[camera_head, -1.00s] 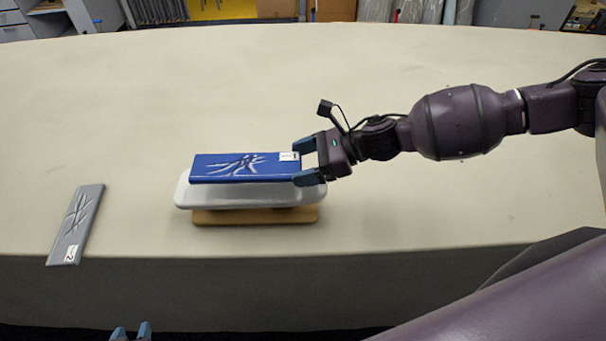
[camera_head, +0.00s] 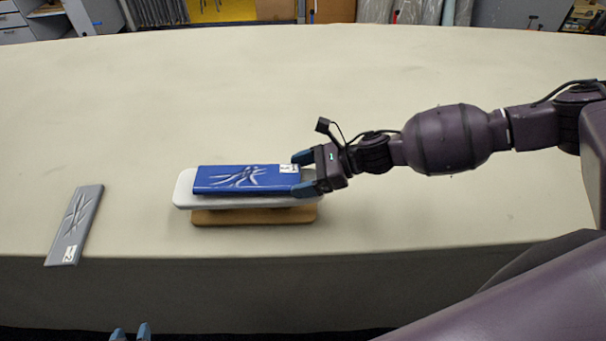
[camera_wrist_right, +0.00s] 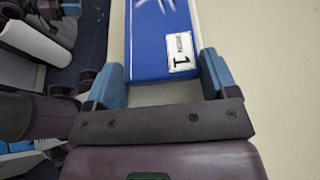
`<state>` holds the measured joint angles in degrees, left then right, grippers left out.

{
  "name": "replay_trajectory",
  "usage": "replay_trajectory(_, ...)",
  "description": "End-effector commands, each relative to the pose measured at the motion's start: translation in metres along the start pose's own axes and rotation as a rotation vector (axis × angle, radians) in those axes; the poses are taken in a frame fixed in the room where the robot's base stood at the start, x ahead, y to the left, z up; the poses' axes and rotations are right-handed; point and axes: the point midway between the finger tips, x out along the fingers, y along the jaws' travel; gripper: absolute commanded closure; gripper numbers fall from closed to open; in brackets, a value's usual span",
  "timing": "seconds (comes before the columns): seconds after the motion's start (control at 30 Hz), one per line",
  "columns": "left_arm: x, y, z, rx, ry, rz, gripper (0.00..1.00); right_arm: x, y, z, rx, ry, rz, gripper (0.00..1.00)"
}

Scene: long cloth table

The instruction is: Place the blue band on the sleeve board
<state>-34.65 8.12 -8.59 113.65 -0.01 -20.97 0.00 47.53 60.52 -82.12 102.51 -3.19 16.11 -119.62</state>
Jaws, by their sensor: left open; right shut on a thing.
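The blue band (camera_head: 240,179) is a flat blue strip with pale crease marks and a white label numbered 1. It lies lengthwise over the white top of the sleeve board (camera_head: 183,193), which has a wooden base (camera_head: 255,217). Whether the band touches the top all along cannot be told. My right gripper (camera_head: 303,173) is shut on the band's right end, with blue fingers on either side of it. The band's labelled end also shows between the fingers in the right wrist view (camera_wrist_right: 160,45). My left gripper (camera_head: 131,332) is open and empty at the bottom edge, below the table front.
A grey band (camera_head: 75,225) with a label numbered 2 lies on the cloth table (camera_head: 420,215) to the left of the board, near the front edge. The table behind and to the right of the board is clear.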

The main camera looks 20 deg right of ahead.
Motion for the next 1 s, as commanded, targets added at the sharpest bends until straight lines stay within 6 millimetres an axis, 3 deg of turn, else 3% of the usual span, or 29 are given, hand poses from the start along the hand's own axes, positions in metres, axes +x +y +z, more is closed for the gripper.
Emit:
replay_trajectory(0.03, 0.002, 0.000, 0.003, 0.000, 0.000, 0.000, 0.57, 0.003, 0.006, -0.018, 0.005, 0.022, 0.000, 0.44)
replay_trajectory(0.27, 0.003, 0.001, 0.003, 0.000, 0.001, 0.000, 0.57, 0.005, 0.005, -0.021, 0.002, 0.022, -0.001, 0.44)
replay_trajectory(0.3, 0.003, 0.001, 0.003, 0.000, 0.002, 0.000, 0.57, 0.005, 0.005, -0.022, 0.002, 0.022, -0.001, 0.18)
replay_trajectory(0.43, 0.003, 0.001, 0.002, 0.000, 0.003, 0.000, 0.57, 0.005, 0.005, -0.022, 0.002, 0.022, 0.000, 0.00)
replay_trajectory(0.83, 0.004, 0.001, 0.000, 0.001, 0.009, 0.001, 0.57, 0.005, 0.005, -0.021, 0.002, 0.022, 0.000, 0.00)
replay_trajectory(1.0, 0.001, 0.000, -0.006, 0.001, 0.010, 0.001, 0.57, 0.002, 0.006, -0.012, 0.001, 0.022, 0.001, 0.00)
